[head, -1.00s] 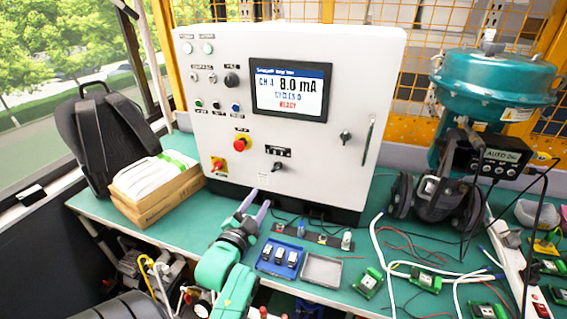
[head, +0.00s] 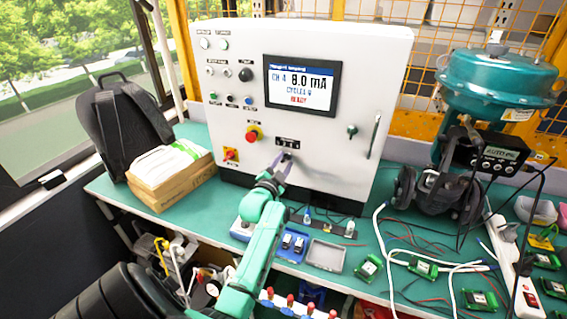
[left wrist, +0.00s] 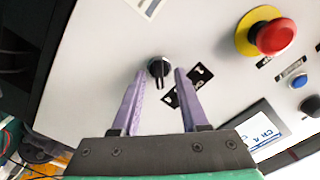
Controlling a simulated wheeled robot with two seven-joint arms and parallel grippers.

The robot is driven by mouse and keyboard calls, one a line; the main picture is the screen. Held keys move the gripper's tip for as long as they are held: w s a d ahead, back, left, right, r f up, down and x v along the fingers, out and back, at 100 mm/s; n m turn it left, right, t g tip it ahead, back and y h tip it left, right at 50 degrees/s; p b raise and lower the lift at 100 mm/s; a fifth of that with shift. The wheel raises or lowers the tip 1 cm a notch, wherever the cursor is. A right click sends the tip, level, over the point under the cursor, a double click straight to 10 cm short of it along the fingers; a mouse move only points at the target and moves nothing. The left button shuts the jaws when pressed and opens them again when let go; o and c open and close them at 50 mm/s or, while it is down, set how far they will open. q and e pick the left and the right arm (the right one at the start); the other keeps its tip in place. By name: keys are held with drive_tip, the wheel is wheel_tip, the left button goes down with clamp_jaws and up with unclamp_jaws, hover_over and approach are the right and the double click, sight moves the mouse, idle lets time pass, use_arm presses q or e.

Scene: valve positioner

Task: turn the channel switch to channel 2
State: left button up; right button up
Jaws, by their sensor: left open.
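The channel switch (left wrist: 159,67) is a small black rotary knob on the white cabinet front, under a black label plate. In the left wrist view it sits between the tips of my left gripper (left wrist: 161,73), whose purple fingers are open with a gap on either side of it. In the head view my left gripper (head: 281,159) reaches up to the panel just below the black label (head: 288,142) and largely hides the knob. The screen (head: 301,86) reads CH 4 and 8.0 mA. I cannot tell whether the fingertips touch the panel. My right gripper is not in view.
A red emergency button on a yellow base (head: 253,134) and a red-yellow switch (head: 231,154) are left of the channel switch. Blue and grey trays (head: 326,255) lie on the green bench below.

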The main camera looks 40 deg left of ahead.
use_arm(q)
clamp_jaws()
drive_tip(key=shift+n, duration=0.5)
drive_tip(key=shift+n+p, duration=0.3)
drive_tip(key=n+p, duration=0.1)
drive_tip(key=n, duration=0.3)
drive_tip(key=shift+a, duration=0.1)
drive_tip(key=n+p, duration=0.1)
drive_tip(key=n, duration=0.3)
drive_tip(key=shift+n, duration=1.1)
